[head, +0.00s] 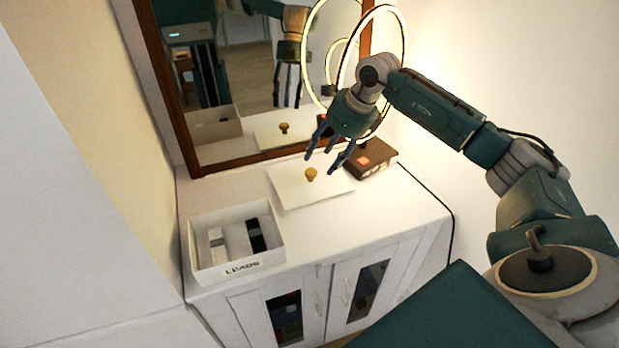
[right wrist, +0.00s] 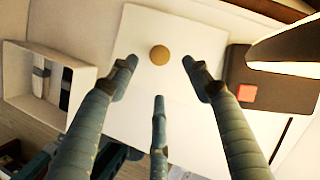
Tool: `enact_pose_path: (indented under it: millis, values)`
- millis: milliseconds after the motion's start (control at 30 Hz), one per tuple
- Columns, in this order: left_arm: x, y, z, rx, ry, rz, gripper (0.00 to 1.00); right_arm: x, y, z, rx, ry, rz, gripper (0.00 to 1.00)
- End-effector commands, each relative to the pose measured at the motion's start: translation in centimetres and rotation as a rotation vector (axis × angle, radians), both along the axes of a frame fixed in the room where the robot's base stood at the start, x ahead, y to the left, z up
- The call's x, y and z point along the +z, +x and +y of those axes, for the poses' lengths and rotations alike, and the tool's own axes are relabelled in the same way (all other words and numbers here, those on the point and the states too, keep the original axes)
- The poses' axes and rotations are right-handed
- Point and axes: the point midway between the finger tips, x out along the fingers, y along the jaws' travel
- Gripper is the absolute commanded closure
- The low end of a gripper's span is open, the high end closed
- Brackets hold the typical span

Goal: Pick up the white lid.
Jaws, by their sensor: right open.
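The white lid (head: 292,188) is a flat white panel with a round tan knob (head: 311,174). It lies on top of the white cabinet (head: 335,222), in front of the mirror. In the right wrist view the lid (right wrist: 185,83) is below my fingers, and its knob (right wrist: 160,55) shows between and just beyond the fingertips. My right gripper (head: 331,160) is open and empty, above the lid and a little to the right of the knob in the head view. My left gripper is not seen directly in the head view.
An open white box (head: 238,262) with dark and light items stands left of the lid. A dark brown box (head: 371,160) with an orange patch and the lit ring lamp (head: 404,48) stand at the right. The wood-framed mirror (head: 252,159) rises behind.

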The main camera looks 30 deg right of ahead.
Motion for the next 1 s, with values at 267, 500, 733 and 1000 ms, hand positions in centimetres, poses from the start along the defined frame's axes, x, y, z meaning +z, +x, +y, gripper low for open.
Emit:
enact_pose_path:
  millis: [267,500,733,1000]
  values:
    - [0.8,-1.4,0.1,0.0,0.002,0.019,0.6,-2.1,0.9,0.6,0.002,0.001,0.001,0.51]
    - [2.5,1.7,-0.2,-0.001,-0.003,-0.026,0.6,-5.2,2.4,1.4,0.0,0.002,0.001,0.51]
    - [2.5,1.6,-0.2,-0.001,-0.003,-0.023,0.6,-6.3,2.7,1.6,0.002,0.0,-0.001,0.51]
    - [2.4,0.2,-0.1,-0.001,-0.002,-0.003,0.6,-6.2,2.7,1.6,0.001,0.0,-0.001,0.81]
